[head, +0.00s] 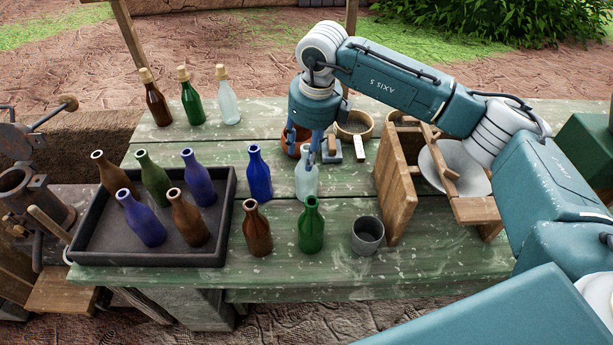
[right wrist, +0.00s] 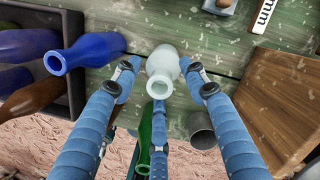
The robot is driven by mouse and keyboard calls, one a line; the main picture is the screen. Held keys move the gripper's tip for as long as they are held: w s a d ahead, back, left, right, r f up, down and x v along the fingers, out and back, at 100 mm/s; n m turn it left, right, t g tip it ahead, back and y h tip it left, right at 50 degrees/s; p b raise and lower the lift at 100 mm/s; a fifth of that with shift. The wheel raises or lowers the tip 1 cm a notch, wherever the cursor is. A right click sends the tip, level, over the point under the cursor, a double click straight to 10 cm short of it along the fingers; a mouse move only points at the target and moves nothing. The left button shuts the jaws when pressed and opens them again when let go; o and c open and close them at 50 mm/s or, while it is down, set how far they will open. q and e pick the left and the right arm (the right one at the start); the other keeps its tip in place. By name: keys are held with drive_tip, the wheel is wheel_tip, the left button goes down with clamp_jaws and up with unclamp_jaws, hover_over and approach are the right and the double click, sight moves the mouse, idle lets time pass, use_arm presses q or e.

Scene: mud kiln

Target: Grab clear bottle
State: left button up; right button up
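A clear, uncorked bottle (head: 306,184) stands on the green table, right of a blue bottle. My right gripper (head: 317,152) is above and around its upper part, with fingers pointing down. In the right wrist view, the clear bottle's mouth and shoulder (right wrist: 163,66) lie between the spread fingers of my right gripper (right wrist: 160,82), with gaps on both sides. The gripper looks open. Another clear bottle (head: 229,104), with a cork, stands at the back left of the table. My left gripper is not in view.
A blue bottle (head: 259,175), brown bottle (head: 257,230) and green bottle (head: 311,228) stand close by. A grey cup (head: 367,237) and a wooden frame (head: 396,185) are to the right. A dark tray (head: 150,258) holds several bottles at left.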

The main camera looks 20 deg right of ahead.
clamp_jaws()
drive_tip(key=shift+r, duration=0.1)
